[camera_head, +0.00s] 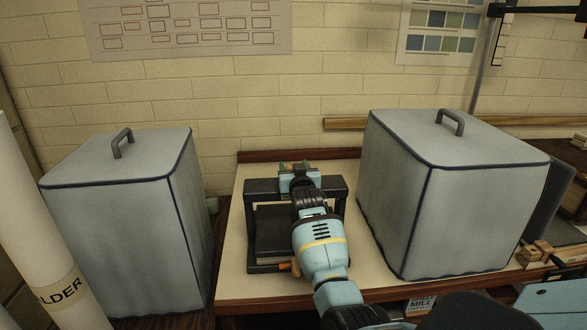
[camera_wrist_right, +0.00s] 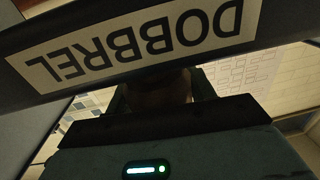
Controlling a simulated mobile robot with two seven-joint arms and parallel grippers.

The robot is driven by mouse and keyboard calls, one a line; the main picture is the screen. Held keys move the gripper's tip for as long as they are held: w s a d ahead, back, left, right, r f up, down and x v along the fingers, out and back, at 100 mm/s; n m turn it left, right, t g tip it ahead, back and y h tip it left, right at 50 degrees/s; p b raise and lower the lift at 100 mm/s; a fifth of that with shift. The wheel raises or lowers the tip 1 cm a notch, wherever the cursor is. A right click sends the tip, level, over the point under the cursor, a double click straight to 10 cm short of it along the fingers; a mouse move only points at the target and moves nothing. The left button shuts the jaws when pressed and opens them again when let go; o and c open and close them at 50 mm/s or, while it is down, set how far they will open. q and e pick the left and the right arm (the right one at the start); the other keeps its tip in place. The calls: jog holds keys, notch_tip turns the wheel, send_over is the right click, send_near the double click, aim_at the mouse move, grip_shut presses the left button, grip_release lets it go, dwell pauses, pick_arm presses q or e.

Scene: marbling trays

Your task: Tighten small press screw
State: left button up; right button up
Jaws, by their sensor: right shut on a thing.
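The small press (camera_head: 262,188) is a black frame standing on the pale table top, between two grey covered boxes. A dark block (camera_head: 272,228) sits inside the frame. My right arm reaches over the press from the front. My right gripper (camera_head: 299,172) is at the top of the frame, shut on the press screw, which is mostly hidden by the gripper and wrist. In the right wrist view a dark brownish shape (camera_wrist_right: 160,88) shows between the fingers, close to the press bar with an upside-down DOBBREL label (camera_wrist_right: 150,45). My left gripper is not in view.
Grey covered boxes with handles stand to the left (camera_head: 120,240) and right (camera_head: 455,200) of the press; the right one is close to my arm. A pale roll (camera_head: 40,230) leans at the far left. A wooden clamp (camera_head: 545,255) lies at the right.

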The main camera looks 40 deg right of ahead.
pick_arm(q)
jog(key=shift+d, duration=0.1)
pick_arm(e)
jog(key=shift+r, duration=0.15)
jog(key=o, duration=1)
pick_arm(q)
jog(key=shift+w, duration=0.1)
pick_arm(e)
jog(key=shift+s+a, duration=0.25)
jog(key=shift+s, duration=0.25)
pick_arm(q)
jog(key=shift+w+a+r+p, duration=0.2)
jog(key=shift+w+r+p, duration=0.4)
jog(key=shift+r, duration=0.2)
pick_arm(e)
jog(key=v, duration=0.6)
jog(key=shift+s+a, duration=0.2)
jog(key=shift+s, duration=0.1)
